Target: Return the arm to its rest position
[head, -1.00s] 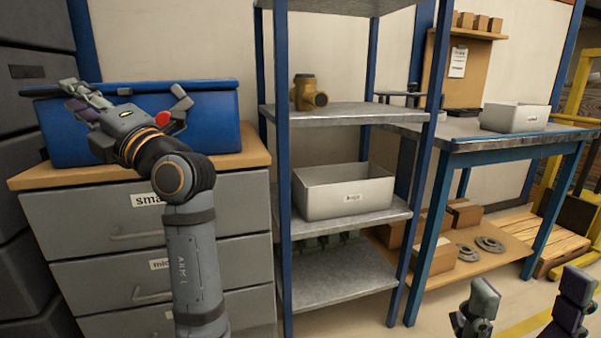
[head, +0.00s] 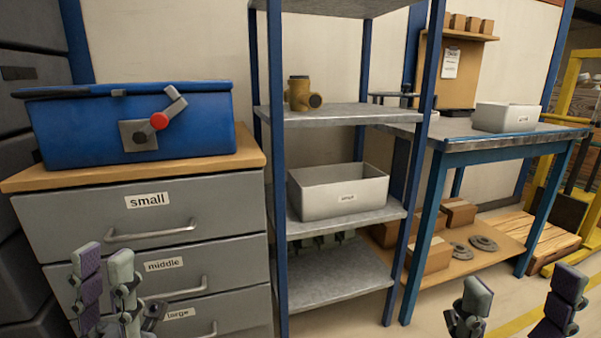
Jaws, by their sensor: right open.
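My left gripper (head: 105,268) is low at the left of the head view, in front of the drawer cabinet. Its two fingers point up, close together, with a thin gap at most between them; I cannot tell if it is shut. Nothing shows held in it. My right gripper (head: 522,290) is at the bottom right, its fingers wide apart and empty, above the floor. The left gripper is apart from the blue box (head: 75,135) on the cabinet top. A grey lever with a red knob (head: 159,121) shows on the box front.
The grey cabinet has drawers labelled small (head: 80,215), middle and large. A metal shelf (head: 345,113) holds a brass-coloured fitting (head: 299,95) and a white bin (head: 325,205). A blue-legged workbench (head: 470,142) stands to the right with another white bin (head: 505,117).

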